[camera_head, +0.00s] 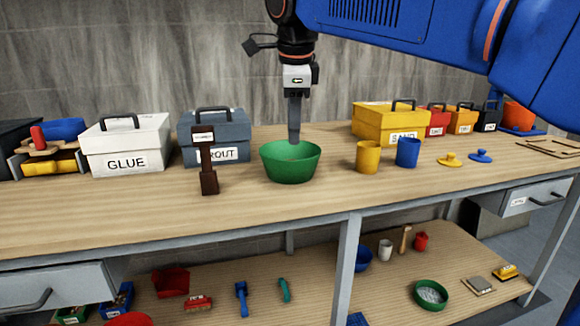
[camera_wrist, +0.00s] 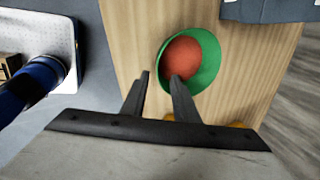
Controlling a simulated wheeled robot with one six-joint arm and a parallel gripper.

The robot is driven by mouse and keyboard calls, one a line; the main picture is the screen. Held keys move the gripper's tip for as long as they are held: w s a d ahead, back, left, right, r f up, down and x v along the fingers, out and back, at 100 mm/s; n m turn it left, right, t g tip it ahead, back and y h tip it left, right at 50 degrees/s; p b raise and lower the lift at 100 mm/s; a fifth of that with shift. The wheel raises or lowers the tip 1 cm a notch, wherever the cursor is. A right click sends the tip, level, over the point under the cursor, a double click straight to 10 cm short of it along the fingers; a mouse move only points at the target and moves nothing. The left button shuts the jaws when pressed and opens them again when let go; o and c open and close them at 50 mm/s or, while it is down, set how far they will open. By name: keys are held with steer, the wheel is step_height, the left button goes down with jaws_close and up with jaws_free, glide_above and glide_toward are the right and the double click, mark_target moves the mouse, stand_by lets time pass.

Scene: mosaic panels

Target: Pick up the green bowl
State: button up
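The green bowl (camera_head: 290,166) stands upright on the wooden worktop near the middle of the head view. The wrist view shows the bowl (camera_wrist: 210,70) from above, with orange-red contents inside. My gripper (camera_head: 295,140) points down at the bowl, its fingers overlapping the bowl's opening in the head view. In the wrist view my gripper (camera_wrist: 162,76) has its fingers apart. One finger is left of the bowl's rim and the other overlaps the inside. The wall lies between them in the picture; I cannot tell whether either finger touches it.
A yellow cup (camera_head: 369,157) and a blue cup (camera_head: 408,153) stand right of the bowl. A dark brown upright tool (camera_head: 208,172) stands to its left. A grey GROUT box (camera_head: 230,130) is behind left, and a yellow SAND box (camera_head: 385,122) behind right. The worktop in front is clear.

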mark_target(292, 162)
steer(key=x, duration=0.7)
steer(key=shift+w+f, duration=0.1)
steer(key=shift+f, duration=0.3)
steer(key=shift+x, duration=2.6)
steer(key=shift+a, duration=0.15)
steer(key=shift+c, duration=0.3)
jaws_close()
